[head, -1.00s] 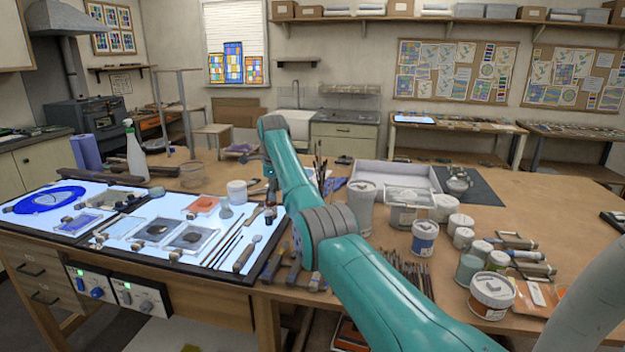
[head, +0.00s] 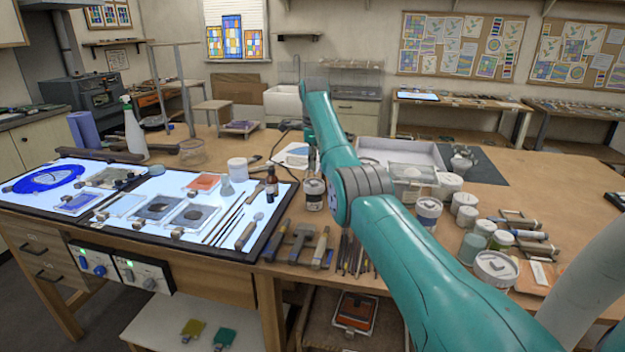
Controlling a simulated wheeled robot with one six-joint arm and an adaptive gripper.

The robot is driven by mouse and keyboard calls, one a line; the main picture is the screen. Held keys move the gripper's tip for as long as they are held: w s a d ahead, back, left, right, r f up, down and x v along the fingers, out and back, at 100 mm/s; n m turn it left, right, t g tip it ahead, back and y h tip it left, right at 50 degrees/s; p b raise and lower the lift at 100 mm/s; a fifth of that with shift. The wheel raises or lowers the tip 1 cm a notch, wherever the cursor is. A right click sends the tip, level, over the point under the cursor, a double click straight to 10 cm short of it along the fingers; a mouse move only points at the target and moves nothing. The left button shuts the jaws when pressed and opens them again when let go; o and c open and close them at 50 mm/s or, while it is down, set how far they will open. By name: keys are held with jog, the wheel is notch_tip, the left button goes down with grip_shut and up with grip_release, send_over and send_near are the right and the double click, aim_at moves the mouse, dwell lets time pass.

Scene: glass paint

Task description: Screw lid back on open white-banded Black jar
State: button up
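A small jar (head: 314,194) with a white band and dark parts stands on the wooden table, right of the light panel. Its top looks pale; I cannot tell whether it is open or lidded. My gripper (head: 311,160) hangs just above or behind this jar, mostly hidden by my teal arm. Its fingers are too small and covered to show whether they are open or shut, or whether they hold a lid. I cannot pick out a loose lid for certain.
A dark brown bottle (head: 271,184) stands left of the jar, on the light panel (head: 150,205). Tools (head: 300,246) lie at the table's front edge. Several jars, among them a white-lidded one (head: 495,268), crowd the right side. A white tray (head: 400,152) lies behind my arm.

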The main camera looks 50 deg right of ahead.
aim_at(313, 180)
jog(key=n, duration=0.5)
jog(key=shift+f+n, duration=0.3)
jog(key=shift+f, duration=0.1)
jog(key=shift+f+n+y, duration=0.3)
jog(key=shift+f+n, duration=0.05)
jog(key=shift+n, duration=0.05)
jog(key=shift+a+f, duration=0.1)
jog(key=shift+f, duration=2.95)
jog(key=shift+o, duration=1.4)
jog(key=shift+r, duration=0.15)
grip_shut()
